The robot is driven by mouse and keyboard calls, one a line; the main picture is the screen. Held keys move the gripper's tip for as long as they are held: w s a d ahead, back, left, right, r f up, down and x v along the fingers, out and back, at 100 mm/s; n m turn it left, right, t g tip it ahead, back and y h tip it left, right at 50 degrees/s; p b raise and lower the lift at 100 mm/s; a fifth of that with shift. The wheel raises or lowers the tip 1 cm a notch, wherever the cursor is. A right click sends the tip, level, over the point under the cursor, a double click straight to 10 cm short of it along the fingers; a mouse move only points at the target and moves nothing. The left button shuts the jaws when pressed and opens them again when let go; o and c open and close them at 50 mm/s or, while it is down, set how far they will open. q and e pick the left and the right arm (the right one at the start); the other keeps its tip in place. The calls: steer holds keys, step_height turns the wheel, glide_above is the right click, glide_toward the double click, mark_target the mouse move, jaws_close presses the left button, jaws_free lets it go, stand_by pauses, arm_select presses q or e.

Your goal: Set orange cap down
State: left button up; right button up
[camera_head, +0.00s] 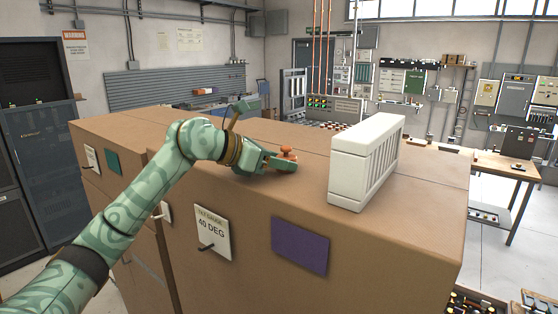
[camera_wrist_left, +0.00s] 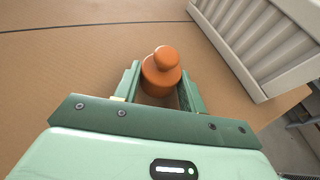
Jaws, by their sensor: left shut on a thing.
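The orange cap (camera_head: 287,153) is at the tip of my left gripper (camera_head: 283,162), above the brown cabinet top (camera_head: 290,185). In the left wrist view the orange cap (camera_wrist_left: 161,72) has a round knob on a wider body and sits between the two green fingers of my left gripper (camera_wrist_left: 161,92). The fingers are shut on it. The cap looks upright, low over or on the brown surface; I cannot tell if it touches. My right gripper is in neither view.
A white ribbed box (camera_head: 352,165) stands on the cabinet top right of the cap; it also shows in the left wrist view (camera_wrist_left: 260,40). A "40 DEG" card (camera_head: 213,233) and a purple panel (camera_head: 300,246) are on the cabinet front. Bare top lies around the cap.

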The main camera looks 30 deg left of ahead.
arm_select(q)
steer(key=o, duration=1)
steer(key=shift+f, duration=0.1)
steer(key=shift+c, duration=0.2)
steer(key=b+v, duration=0.4)
steer(key=v, duration=0.6)
steer(key=shift+s+a+b, duration=0.25)
steer(key=shift+s+b, duration=0.05)
steer(key=shift+s+a+r, duration=0.2)
steer(key=shift+s+r, duration=0.25)
steer(key=shift+r, duration=0.15)
